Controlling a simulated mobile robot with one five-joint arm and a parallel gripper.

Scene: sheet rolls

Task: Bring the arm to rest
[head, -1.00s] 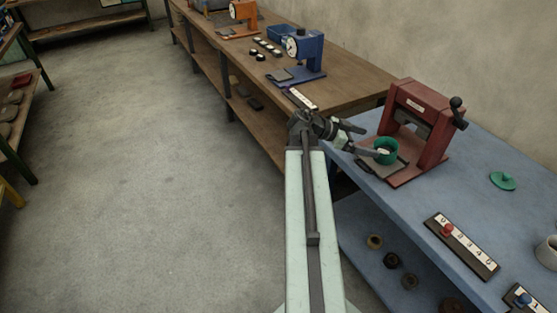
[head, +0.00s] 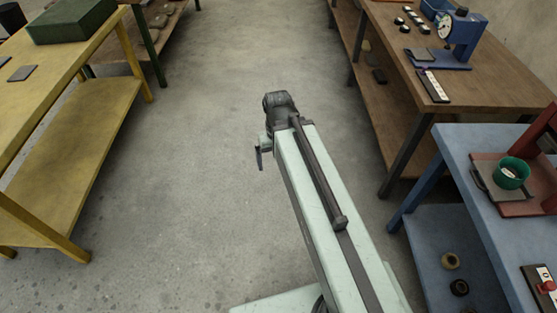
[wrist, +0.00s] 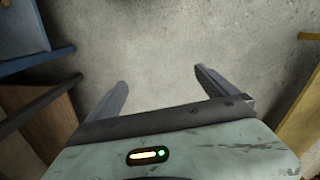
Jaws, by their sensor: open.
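My arm (head: 325,190) reaches out over the floor between the benches in the head view. My gripper (wrist: 160,84) shows in the wrist view with its two fingers wide apart. Nothing is between the fingers but bare concrete floor (wrist: 150,40). In the head view most of the gripper is hidden behind the arm's end; only a dark finger hangs down at its left side. The gripper touches no bench.
A blue bench (head: 450,150) at the right carries a red press with a green cup (head: 511,172). Behind it stands a brown bench (head: 500,85) with a blue dial device (head: 460,40). A yellow bench (head: 75,45) with a green box (head: 72,20) is at left. The aisle floor is clear.

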